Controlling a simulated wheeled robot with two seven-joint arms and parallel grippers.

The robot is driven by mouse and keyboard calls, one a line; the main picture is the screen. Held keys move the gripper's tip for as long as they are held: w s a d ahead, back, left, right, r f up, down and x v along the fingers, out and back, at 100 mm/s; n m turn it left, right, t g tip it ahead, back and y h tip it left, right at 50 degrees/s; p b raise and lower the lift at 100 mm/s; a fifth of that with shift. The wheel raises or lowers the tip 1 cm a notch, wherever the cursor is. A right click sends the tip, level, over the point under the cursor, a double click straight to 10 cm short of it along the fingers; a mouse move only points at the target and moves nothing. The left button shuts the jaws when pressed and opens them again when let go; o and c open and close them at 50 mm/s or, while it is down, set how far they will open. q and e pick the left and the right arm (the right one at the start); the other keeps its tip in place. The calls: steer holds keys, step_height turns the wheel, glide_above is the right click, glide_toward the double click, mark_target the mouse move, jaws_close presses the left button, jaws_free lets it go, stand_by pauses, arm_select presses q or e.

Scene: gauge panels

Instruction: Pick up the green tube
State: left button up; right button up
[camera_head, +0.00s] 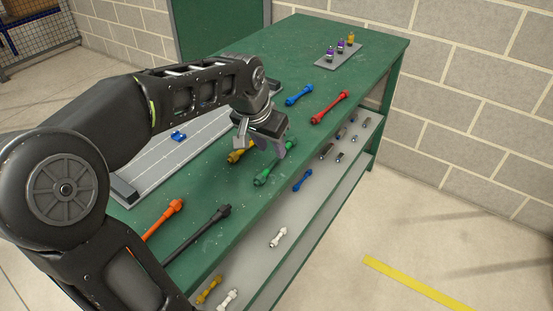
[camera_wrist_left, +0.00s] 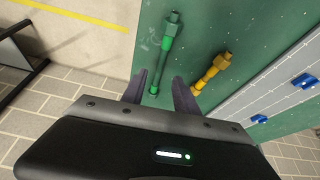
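The green tube (camera_head: 273,164) lies on the green table top near its front edge, with a fitting at each end. In the left wrist view the green tube (camera_wrist_left: 163,57) runs away from between the two fingertips. My left gripper (camera_head: 264,147) hangs over the table just above the tube, its fingers apart. In the left wrist view my left gripper (camera_wrist_left: 160,97) is open, with the tube's near end between its fingers and no clear contact. A yellow tube (camera_head: 238,155) lies close beside, partly hidden by the gripper. My right gripper is not in view.
Blue (camera_head: 299,95), red (camera_head: 330,107), orange (camera_head: 163,221) and black (camera_head: 196,234) tubes lie on the table. A grey panel (camera_head: 170,150) with blue parts lies along the far side. A lower shelf (camera_head: 290,215) holds smaller tubes. A small rack (camera_head: 338,54) stands at the back.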

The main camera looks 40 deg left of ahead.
mark_target(276, 158)
arm_select(q)
steer(key=x, duration=0.4)
steer(key=shift+w+f, duration=0.15)
steer(key=shift+f, duration=0.2)
steer(key=shift+c, duration=0.3)
jaws_close()
stand_by(0.5)
